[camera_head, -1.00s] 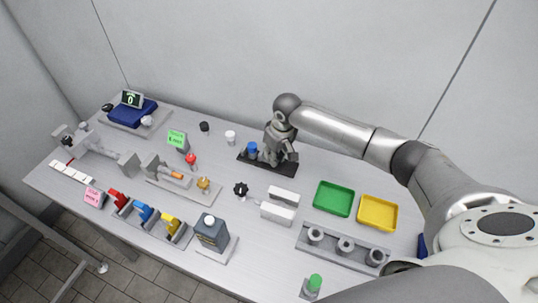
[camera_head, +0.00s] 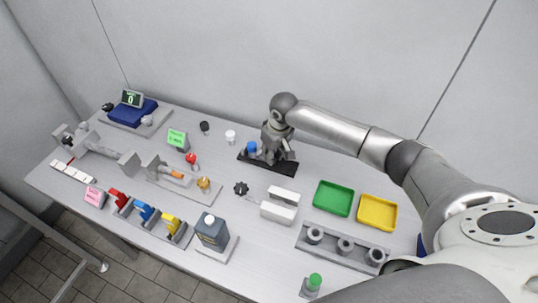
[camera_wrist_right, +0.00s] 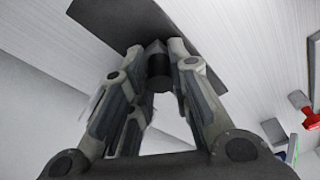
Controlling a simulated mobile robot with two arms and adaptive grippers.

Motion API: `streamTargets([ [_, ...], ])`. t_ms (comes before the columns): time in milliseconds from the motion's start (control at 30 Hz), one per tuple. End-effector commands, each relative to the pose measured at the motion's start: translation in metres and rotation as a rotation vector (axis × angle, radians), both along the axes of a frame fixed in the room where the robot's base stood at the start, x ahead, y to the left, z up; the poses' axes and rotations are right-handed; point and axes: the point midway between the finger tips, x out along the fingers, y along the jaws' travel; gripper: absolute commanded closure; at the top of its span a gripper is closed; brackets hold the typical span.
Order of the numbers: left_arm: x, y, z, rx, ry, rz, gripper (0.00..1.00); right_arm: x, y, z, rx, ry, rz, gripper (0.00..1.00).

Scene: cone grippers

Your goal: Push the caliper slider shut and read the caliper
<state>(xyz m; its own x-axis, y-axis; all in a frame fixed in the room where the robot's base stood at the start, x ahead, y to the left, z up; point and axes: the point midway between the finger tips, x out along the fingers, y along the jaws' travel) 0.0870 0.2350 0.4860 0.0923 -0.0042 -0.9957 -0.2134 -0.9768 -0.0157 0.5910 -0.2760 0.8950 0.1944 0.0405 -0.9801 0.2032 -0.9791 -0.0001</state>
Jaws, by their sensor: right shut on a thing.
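My right gripper (camera_head: 278,153) is over the black plate (camera_head: 285,167) near the back middle of the table. In the right wrist view, its fingers (camera_wrist_right: 157,70) are closed in around a dark round post or knob (camera_wrist_right: 158,62) above the dark plate (camera_wrist_right: 120,22). A blue knob (camera_head: 252,147) stands on the plate just left of the gripper. The caliper cannot be named for certain; a grey jawed fixture (camera_head: 152,160) with an orange cylinder (camera_head: 177,175) resembles one. A green display (camera_head: 177,139) stands behind it, its text too small to read. My left gripper is not seen.
A green tray (camera_head: 333,198) and a yellow tray (camera_head: 377,212) lie to the right, behind a grey rack (camera_head: 345,246). White blocks (camera_head: 280,204) and a black star knob (camera_head: 240,188) are in front of the gripper.

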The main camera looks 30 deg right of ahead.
Motion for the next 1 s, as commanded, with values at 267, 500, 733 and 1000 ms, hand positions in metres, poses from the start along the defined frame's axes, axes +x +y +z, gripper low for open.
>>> streamTargets([
  [267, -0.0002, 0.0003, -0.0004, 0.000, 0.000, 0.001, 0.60, 0.0029, 0.0020, 0.0006, 0.000, -0.002, 0.000, 0.93],
  [500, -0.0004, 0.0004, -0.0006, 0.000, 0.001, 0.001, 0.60, 0.0047, 0.0034, 0.0006, 0.000, -0.002, 0.000, 0.93],
  [733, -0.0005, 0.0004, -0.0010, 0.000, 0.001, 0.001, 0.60, 0.0064, 0.0048, 0.0006, -0.001, -0.002, 0.000, 0.93],
  [1000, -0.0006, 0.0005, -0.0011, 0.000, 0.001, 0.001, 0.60, 0.0081, 0.0061, 0.0006, -0.001, -0.002, 0.000, 0.93],
])
